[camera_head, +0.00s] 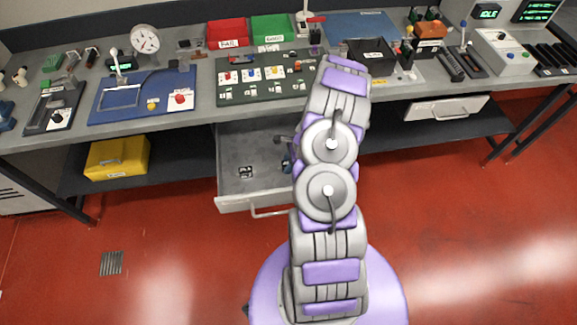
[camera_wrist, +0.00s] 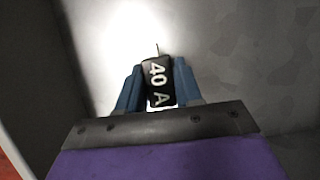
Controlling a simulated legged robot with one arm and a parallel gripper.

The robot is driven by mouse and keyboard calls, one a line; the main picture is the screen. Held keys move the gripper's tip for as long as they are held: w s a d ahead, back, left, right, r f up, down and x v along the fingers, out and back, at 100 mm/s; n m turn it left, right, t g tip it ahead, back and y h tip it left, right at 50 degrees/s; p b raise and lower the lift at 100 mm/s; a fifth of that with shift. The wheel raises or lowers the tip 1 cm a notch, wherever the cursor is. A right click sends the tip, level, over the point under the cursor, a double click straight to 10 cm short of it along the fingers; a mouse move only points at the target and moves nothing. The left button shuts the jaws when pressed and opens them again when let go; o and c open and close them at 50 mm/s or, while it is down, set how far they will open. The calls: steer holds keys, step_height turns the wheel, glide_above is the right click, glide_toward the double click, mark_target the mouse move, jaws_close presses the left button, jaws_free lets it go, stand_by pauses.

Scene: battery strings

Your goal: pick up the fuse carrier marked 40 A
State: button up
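The fuse carrier marked 40 A (camera_wrist: 158,84) is black with white lettering. In the wrist view it sits between the two blue fingers of my gripper (camera_wrist: 158,88), which lie close against both its sides with no clear gap. In the head view my gripper (camera_head: 287,163) is low inside the open drawer (camera_head: 234,190), mostly hidden behind my arm. The carrier in it cannot be made out there. Whether it touches the drawer floor cannot be told.
A small black piece with a white label (camera_head: 246,172) lies in the drawer left of my gripper. The drawer's front and handle (camera_head: 262,212) face me. The bench above holds a green fuse board (camera_head: 235,62), a blue board (camera_head: 115,103) and a black bin (camera_head: 371,54).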

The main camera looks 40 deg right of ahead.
jaws_close()
